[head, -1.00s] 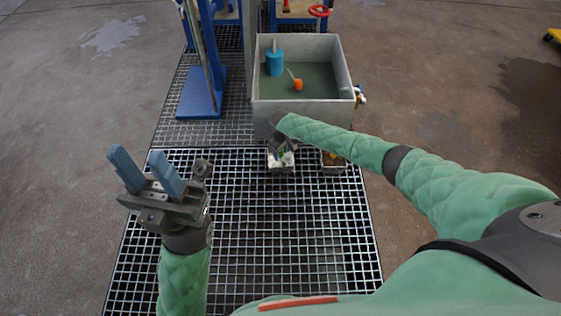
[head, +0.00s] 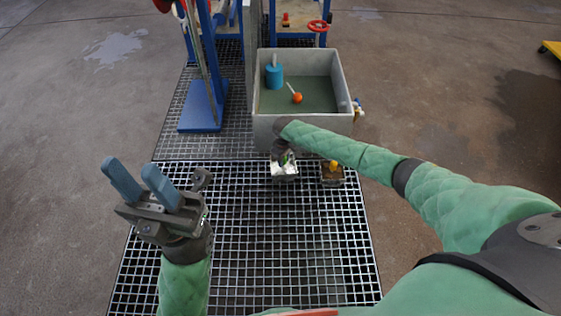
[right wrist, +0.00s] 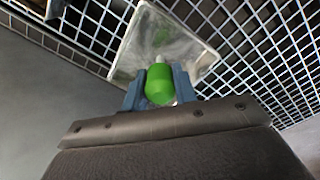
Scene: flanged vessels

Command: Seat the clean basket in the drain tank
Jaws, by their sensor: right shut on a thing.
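The pale, whitish clean basket (head: 284,173) is low over the grating, just in front of the tank; it also shows in the right wrist view (right wrist: 168,45). My right gripper (right wrist: 158,84) is shut on its green knob (right wrist: 159,86), with a blue finger on each side. In the head view my right forearm partly hides this gripper. I cannot tell whether the basket touches the grating. The grey, square drain tank (head: 300,125) stands behind it, open on top, with murky greenish liquid inside. My left gripper (head: 136,176) is open and empty at the left, fingers pointing up.
A brownish basket (head: 333,180) with an orange-yellow knob is on the grating, right beside the clean one. A blue cylinder (head: 274,77) and an orange ball on a rod (head: 297,98) are in the tank. A blue stand (head: 203,108) is left of it. The near grating is clear.

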